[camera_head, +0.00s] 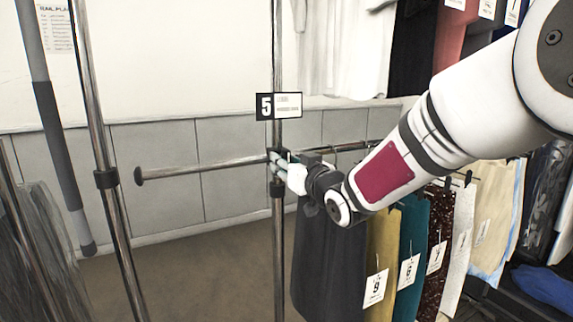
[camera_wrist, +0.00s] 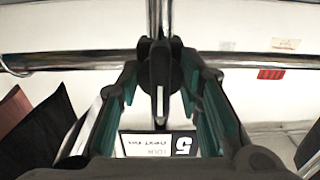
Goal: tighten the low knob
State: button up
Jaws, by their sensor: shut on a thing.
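A dark knob (camera_wrist: 160,72) with a pale stripe sits where a horizontal rail meets a chrome upright. In the wrist view it is between the teal-padded fingers of my gripper (camera_wrist: 160,88), which is shut on it from both sides. The pale stripe runs up and down the picture. In the head view my gripper (camera_head: 282,166) is at the post (camera_head: 277,235), at the height of the horizontal rail (camera_head: 205,165), and hides most of the knob. A black and white sign with a 5 (camera_head: 279,106) hangs on the post above my gripper.
Trousers and skirts with number tags, such as a dark one (camera_head: 325,262) and a mustard one (camera_head: 382,255), hang below and right of my arm. A second chrome upright (camera_head: 106,215) with a dark collar stands at left. Brown floor (camera_head: 215,280) between the uprights is clear.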

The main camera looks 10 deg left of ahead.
jog(key=shift+f, duration=0.2)
jog(key=o, duration=1.2)
jog(key=shift+r, duration=0.1)
jog(key=shift+c, duration=0.2)
jog(key=v, duration=1.2)
